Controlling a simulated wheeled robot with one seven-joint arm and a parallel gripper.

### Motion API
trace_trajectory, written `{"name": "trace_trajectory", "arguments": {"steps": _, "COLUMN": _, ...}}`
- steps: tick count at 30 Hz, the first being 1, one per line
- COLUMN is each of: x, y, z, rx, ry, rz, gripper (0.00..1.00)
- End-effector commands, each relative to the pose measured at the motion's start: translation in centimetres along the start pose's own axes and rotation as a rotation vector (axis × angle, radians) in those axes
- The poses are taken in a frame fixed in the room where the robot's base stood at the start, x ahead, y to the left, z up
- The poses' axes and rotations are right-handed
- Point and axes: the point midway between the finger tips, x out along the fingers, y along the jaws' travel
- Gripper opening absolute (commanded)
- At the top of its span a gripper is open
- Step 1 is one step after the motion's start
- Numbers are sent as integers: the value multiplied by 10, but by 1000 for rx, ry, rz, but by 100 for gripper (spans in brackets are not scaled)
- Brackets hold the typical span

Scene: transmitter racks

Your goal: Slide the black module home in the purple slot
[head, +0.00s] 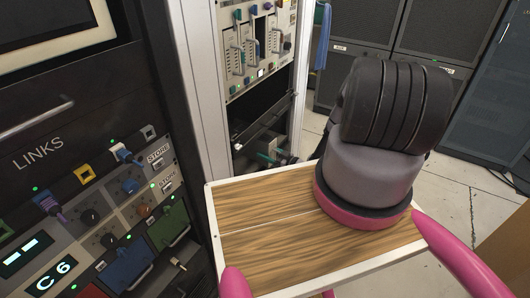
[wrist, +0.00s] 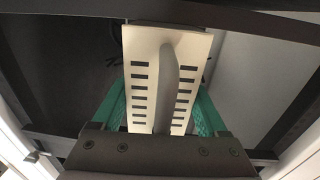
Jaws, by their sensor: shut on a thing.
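In the wrist view my gripper (wrist: 160,108) has teal fingers on both sides of a pale slotted plate (wrist: 190,52) with a grey upright handle, and it is shut on this piece. I take the piece for the module; its body behind the plate is hidden, so I cannot tell if it is black. In the head view only a little teal of my gripper (head: 268,157) shows, low in the white-framed rack. Which marks the purple slot is unclear.
The LINKS rack (head: 40,150) with knobs, plugs and coloured modules stands close at left. The white rack post (head: 205,80) rises beside the middle bay. Dark rails (wrist: 45,130) frame the plate in the wrist view. Dark cabinets (head: 350,55) stand behind, with open floor at right.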

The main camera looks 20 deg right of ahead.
Motion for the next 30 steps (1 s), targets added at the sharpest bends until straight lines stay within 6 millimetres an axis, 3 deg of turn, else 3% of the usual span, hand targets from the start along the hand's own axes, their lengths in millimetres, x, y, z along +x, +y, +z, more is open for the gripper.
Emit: {"name": "trace_trajectory", "arguments": {"steps": 30, "x": -22, "y": 0, "z": 0, "rx": -1, "ry": -1, "rz": 0, "gripper": 0}}
